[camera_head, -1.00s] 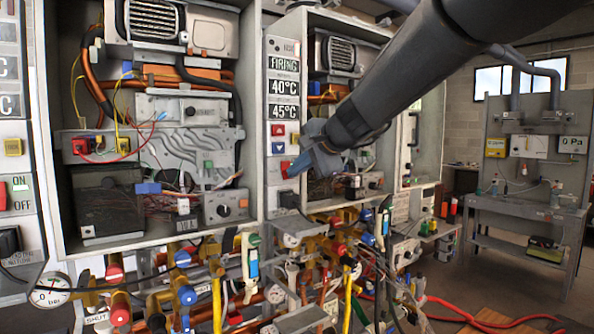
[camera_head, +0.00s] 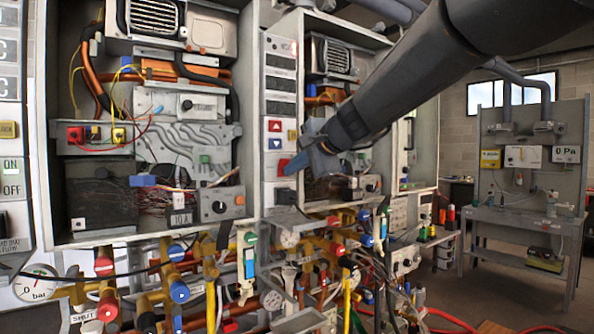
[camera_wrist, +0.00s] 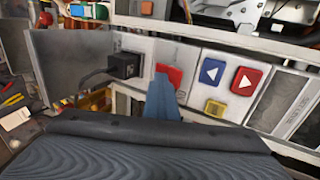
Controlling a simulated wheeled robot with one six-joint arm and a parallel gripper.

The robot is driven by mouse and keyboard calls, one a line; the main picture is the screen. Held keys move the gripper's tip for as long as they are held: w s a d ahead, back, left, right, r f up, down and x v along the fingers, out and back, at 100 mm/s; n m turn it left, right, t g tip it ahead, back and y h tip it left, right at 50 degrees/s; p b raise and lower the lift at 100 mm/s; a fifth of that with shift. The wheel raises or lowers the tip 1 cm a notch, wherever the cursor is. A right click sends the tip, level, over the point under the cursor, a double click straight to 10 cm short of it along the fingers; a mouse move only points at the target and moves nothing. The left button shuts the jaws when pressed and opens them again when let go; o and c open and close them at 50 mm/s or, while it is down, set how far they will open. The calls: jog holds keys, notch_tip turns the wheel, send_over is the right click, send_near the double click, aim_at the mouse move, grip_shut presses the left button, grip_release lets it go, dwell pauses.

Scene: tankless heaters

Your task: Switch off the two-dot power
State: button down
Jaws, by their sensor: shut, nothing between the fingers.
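The middle control panel (camera_head: 280,110) carries a red power rocker (camera_head: 284,166) below red and blue arrow buttons. Its display windows (camera_head: 280,84) are dark. My gripper (camera_head: 293,165) is shut and empty, with its blue fingertips at the rocker. In the wrist view the fingers (camera_wrist: 163,100) reach up to the red rocker (camera_wrist: 170,75) and cover part of it; they look in contact or very near. A black plug (camera_wrist: 124,65) with a cable sits beside the rocker. I cannot make out a two-dot mark on this panel.
Open heater cabinets stand on both sides of the panel, with the left cabinet wall (camera_head: 248,120) close by. Valves and pipes (camera_head: 180,275) crowd the space below. Another ON/OFF panel (camera_head: 12,178) is at the far left. A workbench (camera_head: 520,215) stands at the right, with open floor before it.

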jog(key=shift+s+a+r+p, duration=0.15)
jog(key=shift+r+p, duration=0.15)
jog(key=shift+r, duration=0.35)
jog(key=shift+w+a+r+p, duration=0.1)
jog(key=shift+r+p, duration=0.15)
jog(key=shift+r, duration=0.35)
jog(key=shift+d, duration=0.1)
jog(key=b+v, duration=0.2)
jog(key=v, duration=1.1)
jog(key=shift+r, duration=0.35)
jog(key=shift+s+f, duration=0.1)
jog(key=shift+s, duration=0.05)
jog(key=shift+s+f+g+h, duration=0.2)
jog(key=shift+f+g+h, duration=0.05)
jog(key=shift+g+h, duration=0.15)
